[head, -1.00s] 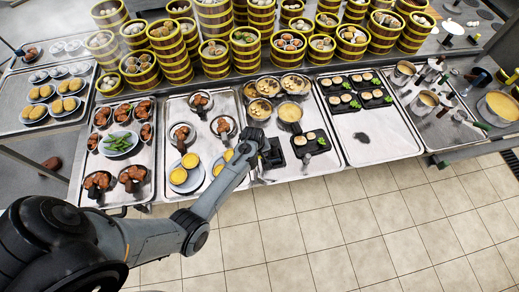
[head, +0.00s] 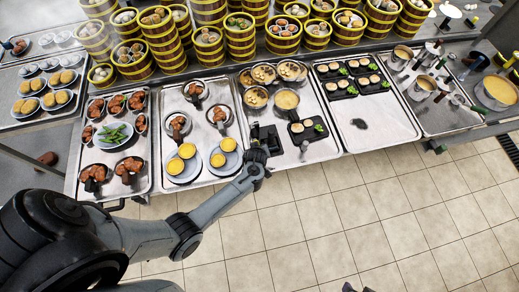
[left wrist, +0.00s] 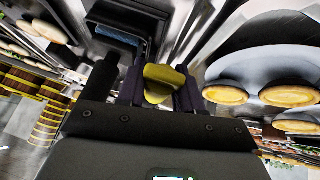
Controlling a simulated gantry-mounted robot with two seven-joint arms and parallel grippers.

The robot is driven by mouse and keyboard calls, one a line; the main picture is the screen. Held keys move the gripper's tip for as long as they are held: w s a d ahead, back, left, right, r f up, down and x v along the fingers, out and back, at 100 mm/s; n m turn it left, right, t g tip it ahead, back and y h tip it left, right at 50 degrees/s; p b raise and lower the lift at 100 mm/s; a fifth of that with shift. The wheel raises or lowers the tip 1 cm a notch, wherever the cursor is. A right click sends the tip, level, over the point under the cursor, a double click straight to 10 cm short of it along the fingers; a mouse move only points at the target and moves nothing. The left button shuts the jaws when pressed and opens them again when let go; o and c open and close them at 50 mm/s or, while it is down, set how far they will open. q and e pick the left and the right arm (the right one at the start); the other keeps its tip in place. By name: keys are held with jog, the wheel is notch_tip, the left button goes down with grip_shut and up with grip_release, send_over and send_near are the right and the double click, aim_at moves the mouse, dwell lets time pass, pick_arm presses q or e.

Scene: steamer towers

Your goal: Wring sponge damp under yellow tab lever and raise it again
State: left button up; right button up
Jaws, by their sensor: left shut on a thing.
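My left gripper (left wrist: 160,88) is shut on a yellow piece (left wrist: 165,76) with a rounded front end, seen between its dark fingers in the left wrist view. I cannot tell whether this is the sponge or the tab of the lever. In the head view my left wrist (head: 258,158) is at the front edge of the middle tray, beside a dark boxy thing (head: 266,138). Its fingers cannot be made out there. I cannot pick out a separate sponge. Dark tips at the bottom edge of the head view may be my right gripper (head: 358,288).
Plates of yellow cups (head: 186,151) stand left of my wrist. A black tray of small rolls (head: 307,128) and round bowls (head: 256,97) stand right and behind. Stacked steamers (head: 209,45) line the back. The tiled floor (head: 300,225) in front is clear.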

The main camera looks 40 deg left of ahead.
pick_arm(q)
jog(key=shift+s+f, duration=0.1)
jog(key=shift+f, duration=0.1)
jog(key=o, duration=1)
jog(key=shift+o, duration=0.2)
jog(key=shift+r, duration=0.1)
jog(key=shift+s+d+r, duration=0.1)
jog(key=shift+d+r, duration=0.1)
jog(key=shift+r, duration=0.25)
jog(key=p+v, duration=0.1)
jog(key=v, duration=0.8)
jog(key=shift+s+d+r+p, duration=0.15)
jog(key=shift+s+r+p, duration=0.1)
jog(key=shift+p, duration=0.1)
